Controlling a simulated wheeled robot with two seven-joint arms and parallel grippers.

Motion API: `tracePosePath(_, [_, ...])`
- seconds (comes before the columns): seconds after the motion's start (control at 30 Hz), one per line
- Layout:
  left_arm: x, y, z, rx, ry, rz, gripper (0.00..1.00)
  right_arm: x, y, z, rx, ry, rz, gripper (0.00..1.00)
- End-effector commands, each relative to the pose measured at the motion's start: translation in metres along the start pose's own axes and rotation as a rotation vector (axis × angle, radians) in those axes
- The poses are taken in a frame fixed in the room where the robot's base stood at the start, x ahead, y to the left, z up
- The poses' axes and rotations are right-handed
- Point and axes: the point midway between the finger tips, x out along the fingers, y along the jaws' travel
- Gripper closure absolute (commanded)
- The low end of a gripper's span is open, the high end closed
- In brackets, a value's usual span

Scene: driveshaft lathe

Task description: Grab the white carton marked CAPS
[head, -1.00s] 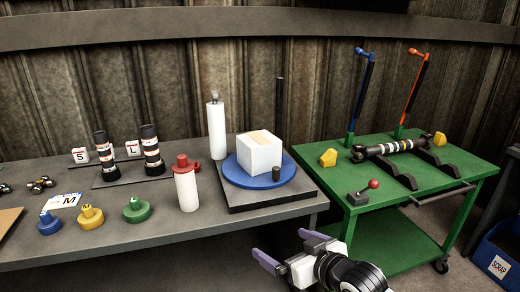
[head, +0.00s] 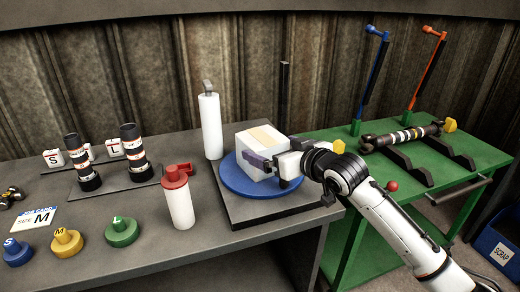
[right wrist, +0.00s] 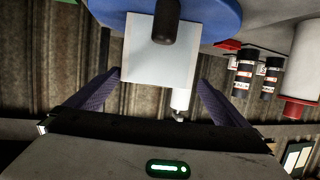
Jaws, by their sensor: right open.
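The white carton (head: 258,141) stands upright on a blue round turntable (head: 238,180). In the right wrist view, the carton (right wrist: 158,58) shows upside down between and beyond the two open purple fingers (right wrist: 158,82). I cannot tell whether either finger touches it. A short dark post (right wrist: 168,22) stands in front of the carton. My left gripper is not in view.
A white bottle (head: 210,125) stands behind the turntable, and a red-capped bottle (head: 180,205) stands left of it. Coloured caps (head: 66,242) sit at the front left. A green cart (head: 470,160) with a shaft (head: 402,137) stands right, below my right arm.

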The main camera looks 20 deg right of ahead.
Motion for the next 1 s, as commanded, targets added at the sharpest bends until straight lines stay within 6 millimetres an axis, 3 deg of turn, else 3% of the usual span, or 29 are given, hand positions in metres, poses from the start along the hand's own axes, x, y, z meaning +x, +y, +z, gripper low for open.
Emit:
tracePosePath(0.17, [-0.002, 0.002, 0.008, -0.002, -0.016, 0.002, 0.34, 0.018, 0.0, 0.0, -0.001, 0.0, 0.0, 0.0])
tracePosePath(0.6, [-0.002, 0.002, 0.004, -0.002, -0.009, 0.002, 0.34, 0.065, 0.005, 0.002, 0.0, 0.0, 0.0, 0.0])
tracePosePath(0.93, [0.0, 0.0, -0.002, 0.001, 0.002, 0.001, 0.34, 0.071, 0.005, 0.003, -0.002, 0.0, 0.0, 0.0])
tracePosePath(1.0, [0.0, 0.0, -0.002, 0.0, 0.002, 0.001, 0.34, 0.071, 0.005, 0.003, -0.001, 0.0, 0.0, 0.1])
